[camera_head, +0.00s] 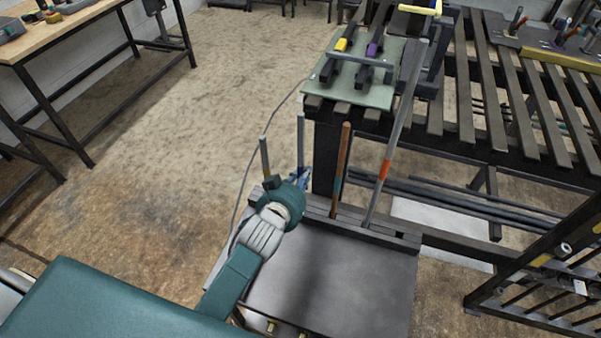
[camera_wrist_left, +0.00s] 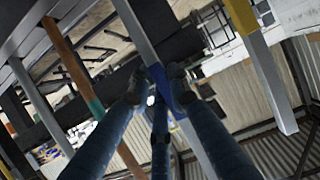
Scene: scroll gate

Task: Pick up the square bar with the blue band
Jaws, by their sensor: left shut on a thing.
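The grey square bar with the blue band (camera_head: 301,135) stands nearly upright at the rack beside the grey plate. Its top part shows above my left gripper (camera_head: 300,181); its lower end is hidden. In the left wrist view the grey bar (camera_wrist_left: 139,32) runs between the fingers, with the blue band (camera_wrist_left: 186,97) right at the fingertips. My left gripper (camera_wrist_left: 160,86) is shut on this bar. My right gripper is not in view.
Close by stand an olive bar (camera_head: 265,157), a copper bar with a green band (camera_head: 342,155) and a long grey bar with an orange band (camera_head: 402,110). A slatted table (camera_head: 463,90) lies behind. Open floor (camera_head: 185,110) extends to the left.

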